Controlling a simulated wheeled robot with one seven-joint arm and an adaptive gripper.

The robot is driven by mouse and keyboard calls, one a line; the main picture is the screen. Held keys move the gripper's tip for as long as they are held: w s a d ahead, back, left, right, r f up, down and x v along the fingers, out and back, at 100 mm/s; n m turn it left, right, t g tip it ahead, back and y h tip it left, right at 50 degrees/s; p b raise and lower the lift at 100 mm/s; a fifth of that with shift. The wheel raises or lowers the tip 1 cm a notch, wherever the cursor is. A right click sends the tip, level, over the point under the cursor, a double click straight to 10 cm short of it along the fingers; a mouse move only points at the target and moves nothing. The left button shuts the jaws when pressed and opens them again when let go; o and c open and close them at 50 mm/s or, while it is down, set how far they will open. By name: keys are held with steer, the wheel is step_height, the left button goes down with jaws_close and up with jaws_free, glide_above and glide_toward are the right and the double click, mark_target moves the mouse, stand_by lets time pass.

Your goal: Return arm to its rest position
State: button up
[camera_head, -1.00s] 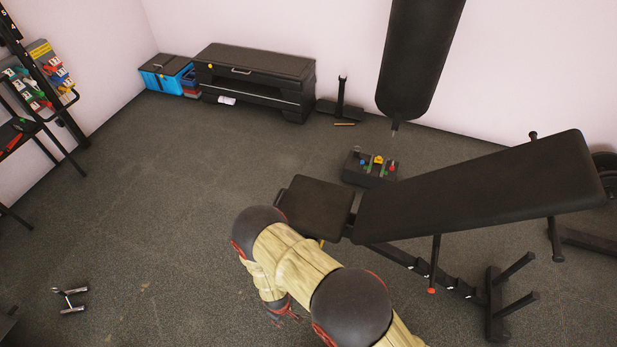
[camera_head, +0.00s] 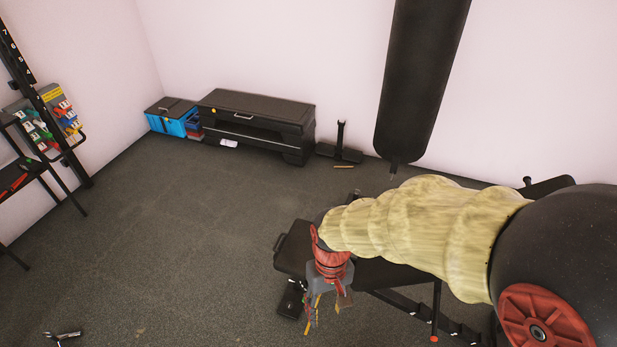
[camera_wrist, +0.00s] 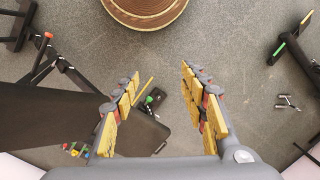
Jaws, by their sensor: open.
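My gripper (camera_head: 327,310) hangs pointing down at the end of my arm in the head view, in front of the black bench's seat end. In the wrist view my gripper (camera_wrist: 161,80) has its two yellow-padded fingers spread apart, with nothing between them but floor and part of the bench beyond. My arm, in a pale yellow ribbed cover, reaches in from the right edge of the head view and hides much of the bench (camera_head: 292,252). The bench's seat (camera_wrist: 138,130) also shows in the wrist view, below the fingers.
A black storage bench (camera_head: 257,108) and a blue box (camera_head: 170,122) stand along the back wall. A black punching bag (camera_head: 420,80) hangs behind my arm. A rack (camera_head: 45,125) stands at the left wall. The floor (camera_head: 180,230) at left centre is clear.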

steer(key=s+d+r+m+t+p, duration=0.1)
steer(key=d+r+t, duration=0.1)
steer(key=d+r, duration=0.3)
steer(key=s+d+r+m+t, duration=0.1)
steer(key=d+r, duration=0.4)
steer(key=r, duration=0.6)
steer(key=s+d+r+m+t+p, duration=0.1)
steer(key=d+r+t, duration=0.3)
steer(key=r, duration=0.4)
steer(key=shift+s+d+r+m+p, duration=0.3)
steer(key=shift+s+d+r+m, duration=0.1)
steer(key=shift+s, duration=0.45)
steer(key=shift+f, duration=0.15)
